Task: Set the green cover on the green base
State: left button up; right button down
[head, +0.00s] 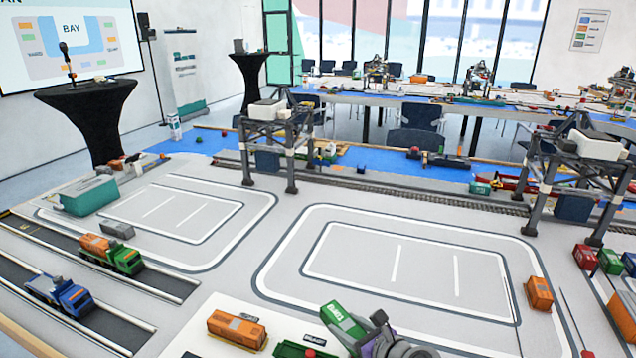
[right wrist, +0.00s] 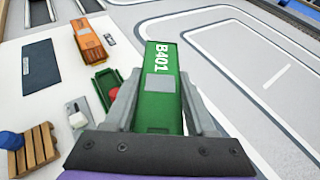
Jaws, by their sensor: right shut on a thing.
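The green cover (head: 341,323), a box marked B401, is held in my right gripper (head: 371,335). In the right wrist view the cover (right wrist: 160,62) lies between the two fingers, pointing away from the palm. The green base (head: 290,350) is an open green tray at the bottom edge of the head view, left of the held cover. In the right wrist view the base (right wrist: 101,91) is left of the gripper, with a red item (right wrist: 114,94) in it. The cover is apart from the base in the picture. My left gripper is not in view.
An orange container (head: 237,328) sits on the white board left of the green base. The right wrist view also shows a wooden pallet (right wrist: 35,150) and a dark panel (right wrist: 40,66). An orange box (head: 539,293) stands right. The marked grey area beyond is clear.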

jog(key=d+f+m+h+b, duration=0.1)
jog(key=d+f, duration=0.1)
jog(key=d, duration=0.1)
jog(key=w+d+f+m+t+h, duration=0.1)
jog(key=d+f, duration=0.1)
jog(key=d, duration=0.2)
jog(key=w+d+f+m+h+b, duration=0.1)
jog(key=d+f, duration=0.1)
jog(key=d, duration=0.2)
jog(key=shift+w+t+b, duration=0.15)
jog(key=shift+t+b, duration=0.15)
jog(key=shift+t, duration=0.1)
pick_arm(q)
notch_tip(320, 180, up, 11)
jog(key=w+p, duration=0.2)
jog(key=p, duration=1.1)
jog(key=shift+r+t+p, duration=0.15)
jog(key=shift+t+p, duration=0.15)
pick_arm(e)
notch_tip(320, 180, up, 14)
jog(key=shift+f+m+h, duration=0.2)
jog(key=shift+m+h, duration=0.1)
